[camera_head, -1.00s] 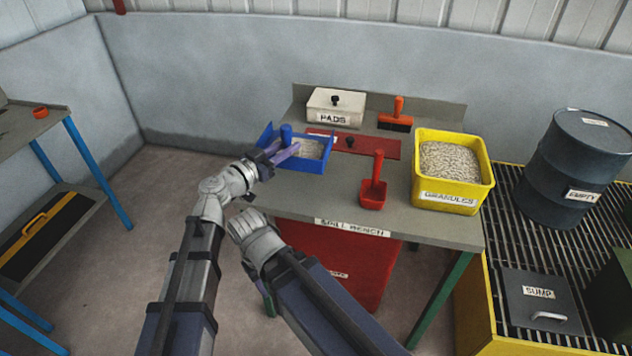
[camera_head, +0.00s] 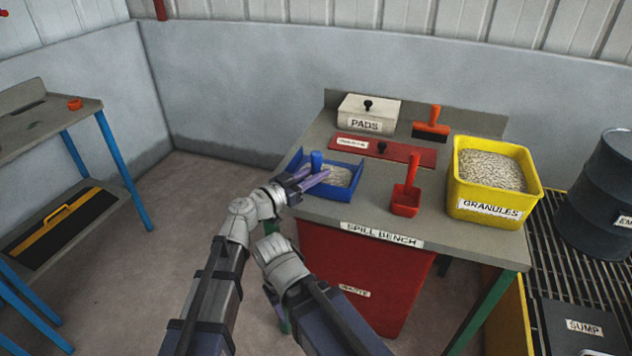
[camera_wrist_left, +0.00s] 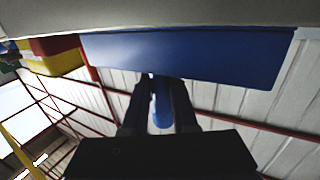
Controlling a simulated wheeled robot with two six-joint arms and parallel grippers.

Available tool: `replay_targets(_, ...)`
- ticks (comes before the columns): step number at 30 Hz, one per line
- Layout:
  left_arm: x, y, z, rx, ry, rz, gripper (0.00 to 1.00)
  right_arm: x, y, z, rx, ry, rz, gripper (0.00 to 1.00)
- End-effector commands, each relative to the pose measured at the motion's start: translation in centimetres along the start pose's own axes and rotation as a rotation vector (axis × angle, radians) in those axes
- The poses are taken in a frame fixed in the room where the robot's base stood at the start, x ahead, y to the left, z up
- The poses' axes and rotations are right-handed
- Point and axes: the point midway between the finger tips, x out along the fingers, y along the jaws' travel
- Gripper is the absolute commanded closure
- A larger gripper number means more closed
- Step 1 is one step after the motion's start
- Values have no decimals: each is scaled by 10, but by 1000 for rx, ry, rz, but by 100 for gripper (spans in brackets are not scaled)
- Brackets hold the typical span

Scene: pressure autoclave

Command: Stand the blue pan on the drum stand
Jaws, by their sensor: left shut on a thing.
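The blue pan (camera_head: 345,196) is a shallow open tray with pale granules in it and an upright blue handle (camera_head: 317,162) at its left. It is at the left end of the spill bench; I cannot tell whether it rests there or is slightly raised. My left gripper (camera_head: 318,179) is shut on the pan. In the left wrist view the blue pan (camera_wrist_left: 190,55) spans the top and a blue handle lies between the dark fingers (camera_wrist_left: 162,100). The grated, yellow-sided drum stand (camera_head: 548,238) is at the far right, carrying a dark drum (camera_head: 598,200).
The spill bench (camera_head: 465,242) also holds a white PADS box (camera_head: 368,112), an orange brush (camera_head: 432,122), a red panel (camera_head: 400,152), a red scoop (camera_head: 406,198) and a yellow granules bin (camera_head: 490,190). A SUMP cover (camera_head: 585,325) occupies the stand's near part. A blue-legged table stands left.

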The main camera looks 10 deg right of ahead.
Motion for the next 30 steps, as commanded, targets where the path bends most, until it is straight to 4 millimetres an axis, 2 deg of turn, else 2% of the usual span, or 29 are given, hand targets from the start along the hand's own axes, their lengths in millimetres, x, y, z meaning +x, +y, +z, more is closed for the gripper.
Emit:
replay_targets(12, 0, 0, 6, 0, 0, 0, 100, 6, -1, 0, 0, 0, 0, 50)
replay_targets(13, 0, 0, 5, 0, 0, 0, 70, 5, 0, 0, 0, 0, 0, 50)
replay_targets(20, 0, 0, 4, 0, 0, 0, 44, 4, 0, 0, 0, 0, 0, 50)
replay_targets(30, 0, 0, -1, 0, 0, 0, 44, -1, 0, 0, 0, 0, 0, 50)
